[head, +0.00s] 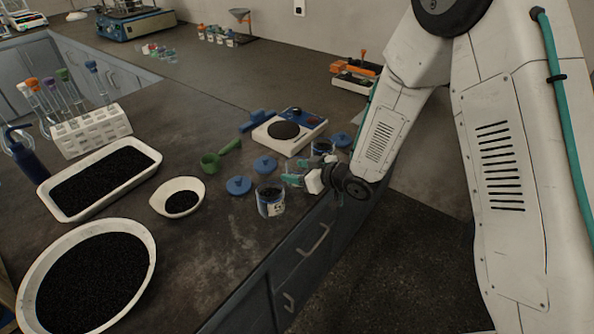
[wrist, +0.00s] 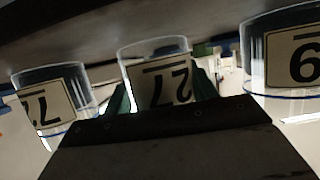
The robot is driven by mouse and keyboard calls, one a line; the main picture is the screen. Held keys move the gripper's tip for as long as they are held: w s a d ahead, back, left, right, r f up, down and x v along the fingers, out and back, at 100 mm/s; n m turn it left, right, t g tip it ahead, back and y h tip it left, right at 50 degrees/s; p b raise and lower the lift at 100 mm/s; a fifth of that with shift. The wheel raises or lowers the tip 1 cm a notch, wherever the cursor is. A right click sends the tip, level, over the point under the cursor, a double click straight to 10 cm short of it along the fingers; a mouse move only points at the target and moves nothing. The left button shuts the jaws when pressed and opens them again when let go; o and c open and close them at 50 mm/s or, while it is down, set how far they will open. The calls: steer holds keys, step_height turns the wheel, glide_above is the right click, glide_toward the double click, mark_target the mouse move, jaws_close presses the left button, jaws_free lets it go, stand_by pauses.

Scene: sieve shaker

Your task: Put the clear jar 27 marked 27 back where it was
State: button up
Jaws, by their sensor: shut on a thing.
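The clear jar marked 27 (wrist: 163,82) is in the middle of the wrist view, between the green fingers of my gripper (wrist: 160,95). The gripper is shut on it. In the head view my gripper (head: 294,179) is at the front edge of the bench, and the jar there is small and mostly hidden by the fingers. I cannot tell whether its base touches the bench.
A labelled jar with dark contents (head: 270,201) stands left of my gripper, another jar (head: 322,148) just behind it. Blue lids (head: 239,185), a green scoop (head: 220,155), a balance (head: 288,131) and a white bowl (head: 178,197) are nearby. Drawers lie below the bench edge.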

steer(key=o, duration=1.1)
steer(key=shift+f, duration=0.15)
